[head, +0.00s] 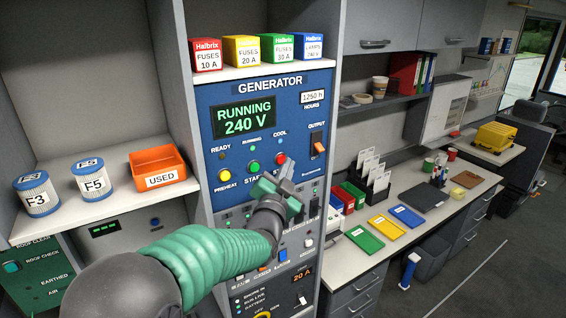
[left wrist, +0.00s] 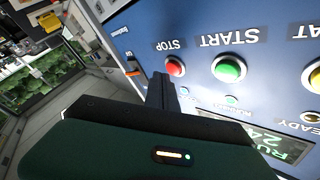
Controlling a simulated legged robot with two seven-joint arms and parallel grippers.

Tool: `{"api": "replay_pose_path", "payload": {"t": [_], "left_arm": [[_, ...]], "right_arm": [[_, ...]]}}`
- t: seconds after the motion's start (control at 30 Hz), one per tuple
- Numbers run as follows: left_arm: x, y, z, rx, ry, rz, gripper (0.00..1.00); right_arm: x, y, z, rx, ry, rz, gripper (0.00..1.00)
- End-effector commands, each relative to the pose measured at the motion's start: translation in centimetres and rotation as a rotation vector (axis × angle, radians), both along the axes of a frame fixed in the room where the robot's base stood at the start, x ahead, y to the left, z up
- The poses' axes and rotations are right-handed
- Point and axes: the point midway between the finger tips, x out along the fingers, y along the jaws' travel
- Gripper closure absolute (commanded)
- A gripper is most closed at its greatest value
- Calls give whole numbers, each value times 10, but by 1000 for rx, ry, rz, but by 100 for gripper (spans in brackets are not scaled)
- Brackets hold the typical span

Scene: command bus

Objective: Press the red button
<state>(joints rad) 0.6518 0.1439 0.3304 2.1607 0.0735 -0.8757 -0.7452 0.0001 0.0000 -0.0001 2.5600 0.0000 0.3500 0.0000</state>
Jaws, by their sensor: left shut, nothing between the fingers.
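The red button (head: 281,159) is on the blue generator panel, at the right end of a row with a yellow and a green button. In the left wrist view the red button (left wrist: 175,67) shows under an upside-down STOP label. My left gripper (head: 284,171) is shut and empty, just in front of the panel and below the red button in the head view. In the left wrist view its fingertips (left wrist: 161,78) appear beside the red button, overlapping its edge. I cannot tell whether they touch it. My right gripper is not in view.
The green START button (head: 253,167) and yellow PREHEAT button (head: 225,175) are close by. The display (head: 244,116) reads RUNNING 240 V. An orange output switch (head: 319,145) is to the right. A shelf with fuse boxes (head: 241,51) juts out above the panel.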

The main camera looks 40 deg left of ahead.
Motion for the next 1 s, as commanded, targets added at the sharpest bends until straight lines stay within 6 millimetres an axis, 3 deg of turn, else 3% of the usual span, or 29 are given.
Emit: {"api": "replay_pose_path", "payload": {"t": [1.0], "left_arm": [[3, 8, 0, 0, 0, 0, 100]], "right_arm": [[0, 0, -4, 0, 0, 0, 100]]}}
